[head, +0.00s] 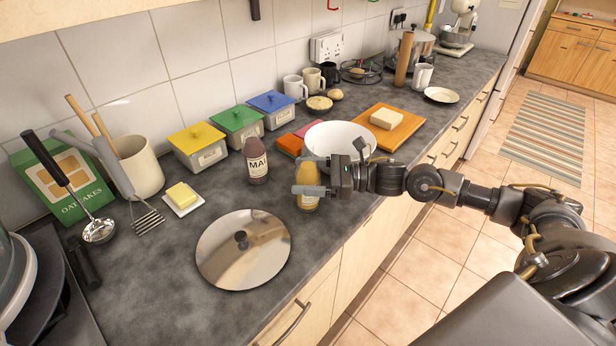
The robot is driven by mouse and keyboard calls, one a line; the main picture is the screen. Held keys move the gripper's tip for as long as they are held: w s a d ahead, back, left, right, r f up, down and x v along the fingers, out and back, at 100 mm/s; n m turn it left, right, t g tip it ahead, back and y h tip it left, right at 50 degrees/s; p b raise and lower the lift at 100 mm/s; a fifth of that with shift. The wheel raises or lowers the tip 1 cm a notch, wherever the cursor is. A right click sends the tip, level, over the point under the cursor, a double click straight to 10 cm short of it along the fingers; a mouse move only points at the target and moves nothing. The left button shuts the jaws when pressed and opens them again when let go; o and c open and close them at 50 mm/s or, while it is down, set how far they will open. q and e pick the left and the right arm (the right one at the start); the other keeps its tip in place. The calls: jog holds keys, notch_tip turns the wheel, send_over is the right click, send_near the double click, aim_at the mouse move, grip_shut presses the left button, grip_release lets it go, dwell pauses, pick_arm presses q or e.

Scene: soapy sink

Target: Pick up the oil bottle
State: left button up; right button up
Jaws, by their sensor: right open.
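A small bottle with yellow contents, which looks like the oil bottle (308,201), stands near the counter's front edge. My right gripper (309,176) reaches in from the right and is at this bottle. Its jaws are open, with a finger across the front of the bottle and hiding part of it. I cannot tell whether the fingers touch it. My left gripper is not in view.
A dark bottle (257,160) labelled "MA" stands to the left. A white bowl (340,134) is right behind my gripper. A round metal lid (243,250) lies in front on the left. A butter dish (183,206) and lidded canisters (198,154) stand farther left.

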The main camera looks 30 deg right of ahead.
jog(key=shift+w+a, duration=0.35)
jog(key=shift+a, duration=0.3)
jog(key=shift+c, duration=0.5)
jog(key=c, duration=1.2)
jog(key=shift+r, duration=0.1)
